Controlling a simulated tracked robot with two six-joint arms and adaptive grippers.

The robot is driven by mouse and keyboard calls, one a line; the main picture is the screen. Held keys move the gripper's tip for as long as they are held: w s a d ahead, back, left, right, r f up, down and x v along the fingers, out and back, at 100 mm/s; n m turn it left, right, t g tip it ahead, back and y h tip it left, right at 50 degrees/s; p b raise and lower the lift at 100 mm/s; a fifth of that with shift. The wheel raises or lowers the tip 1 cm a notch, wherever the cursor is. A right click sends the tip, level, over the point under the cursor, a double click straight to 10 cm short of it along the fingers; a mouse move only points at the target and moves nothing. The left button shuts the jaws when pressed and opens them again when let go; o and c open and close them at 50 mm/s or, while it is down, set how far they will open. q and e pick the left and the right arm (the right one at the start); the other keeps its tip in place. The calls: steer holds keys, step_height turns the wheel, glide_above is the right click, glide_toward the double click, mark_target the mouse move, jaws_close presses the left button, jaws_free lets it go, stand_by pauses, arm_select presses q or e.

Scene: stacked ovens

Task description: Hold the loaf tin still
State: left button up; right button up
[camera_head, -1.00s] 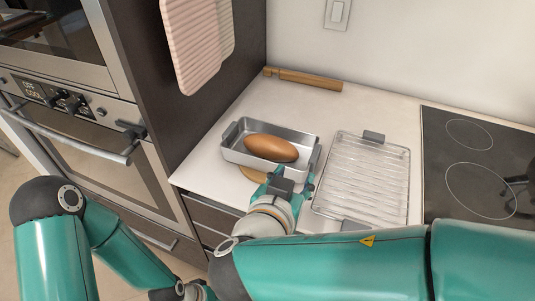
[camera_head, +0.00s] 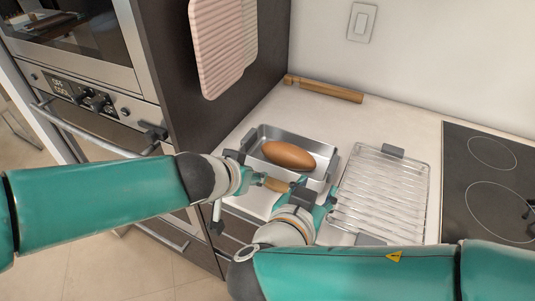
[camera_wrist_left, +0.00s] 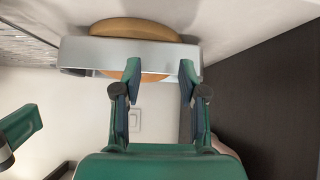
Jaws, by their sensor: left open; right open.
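The grey metal loaf tin (camera_head: 258,138) stands on the counter in the head view with a brown loaf (camera_head: 289,155) inside. My left gripper (camera_head: 252,168) is open at the tin's front left; its wrist hides part of the counter there. In the left wrist view the left gripper (camera_wrist_left: 160,72) has its fingers apart, tips at the edge of the tin (camera_wrist_left: 150,54). I cannot tell whether they touch it. My right gripper (camera_head: 314,187) is open at the tin's front right corner, close to the rim; contact is unclear.
A brown rounded piece (camera_head: 275,185) lies in front of the tin, partly hidden by the grippers. A wooden bar (camera_head: 325,90) lies behind. A dark cabinet side (camera_head: 185,90) bounds the left.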

mark_target(333, 162)
arm_select(q)
steer(key=w+d+r+t, duration=0.1)
steer(key=w+d+r, duration=0.1)
steer(key=d+r, duration=0.1)
steer(key=shift+d+r+m+h, duration=0.4)
steer(key=shift+d, duration=0.5)
arm_select(e)
steer(key=x, duration=1.6)
steer(key=shift+w+d+f, duration=0.15)
steer(key=shift+w+d, duration=0.15)
steer(key=shift+c, duration=0.2)
jaws_close()
